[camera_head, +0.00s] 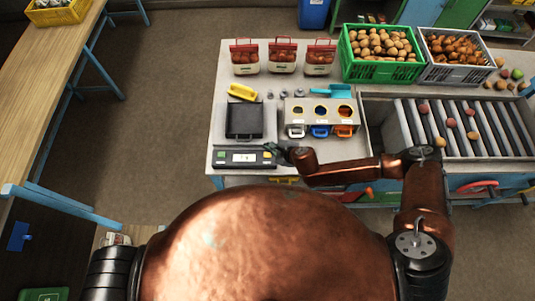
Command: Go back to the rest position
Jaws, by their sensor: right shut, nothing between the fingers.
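My right arm reaches across the front of the workbench from the right, bent at the elbow. Its gripper (273,149) is small and dark in this view, beside the right end of the scale's display panel (243,157). It is shut with nothing in it. I cannot tell whether it touches the panel. My left gripper is out of view; only the top of my left arm shows at the bottom left.
The workbench (222,100) carries a dark scale plate (245,120), a dispenser box (320,110) with coloured clips, filled sacks (283,57), a green crate (380,70) and a grey crate (453,73). A roller conveyor (460,145) lies right. Open floor (160,110) lies left.

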